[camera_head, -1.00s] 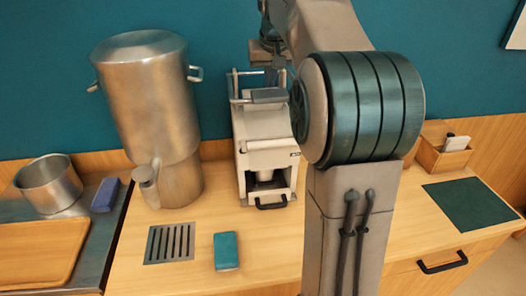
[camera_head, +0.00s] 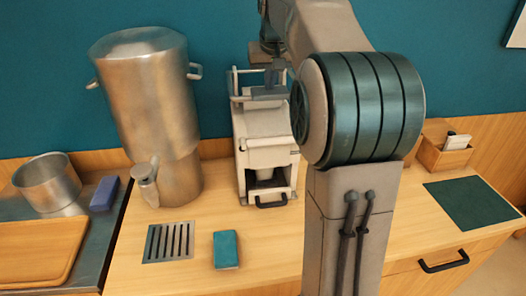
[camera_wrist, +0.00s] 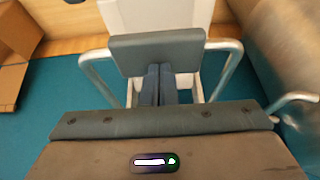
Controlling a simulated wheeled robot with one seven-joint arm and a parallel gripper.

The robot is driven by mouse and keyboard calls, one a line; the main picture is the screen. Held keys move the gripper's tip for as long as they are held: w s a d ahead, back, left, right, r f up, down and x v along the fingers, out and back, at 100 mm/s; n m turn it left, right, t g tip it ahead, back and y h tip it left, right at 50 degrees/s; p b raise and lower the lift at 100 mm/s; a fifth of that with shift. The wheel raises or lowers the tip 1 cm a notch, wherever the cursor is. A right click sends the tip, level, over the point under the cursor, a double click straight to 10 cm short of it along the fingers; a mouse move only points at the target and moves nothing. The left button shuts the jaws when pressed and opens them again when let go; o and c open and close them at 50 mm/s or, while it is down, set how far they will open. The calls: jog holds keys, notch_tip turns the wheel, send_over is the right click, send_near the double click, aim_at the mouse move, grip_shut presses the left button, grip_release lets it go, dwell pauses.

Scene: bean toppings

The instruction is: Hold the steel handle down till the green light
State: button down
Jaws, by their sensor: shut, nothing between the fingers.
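The pale press-like machine (camera_head: 265,130) stands on the counter near the back wall. Its steel handle (camera_head: 236,86) has side tubes and a grey grip (camera_head: 268,93); in the wrist view the tubes (camera_wrist: 226,72) flank the grey grip (camera_wrist: 157,50). My gripper (camera_head: 270,77) is over the grip, partly hidden by my arm in the head view. In the wrist view its two fingers (camera_wrist: 159,70) are together, empty, with tips at the grip's edge; I cannot tell how firmly they touch. I see no lit green light on the machine; part of it is hidden.
A large steel urn (camera_head: 155,110) stands left of the machine. A drain grate (camera_head: 170,242) and a teal block (camera_head: 226,250) lie in front. A wooden box (camera_head: 445,152) and a dark green mat (camera_head: 470,203) are at the right. The front counter middle is clear.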

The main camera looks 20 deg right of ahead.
jog(key=shift+f+b, duration=2.65)
jog(key=shift+f, duration=1.2)
jog(key=shift+s, duration=0.1)
notch_tip(320, 180, up, 12)
jog(key=p, duration=1)
jog(key=shift+p, duration=0.35)
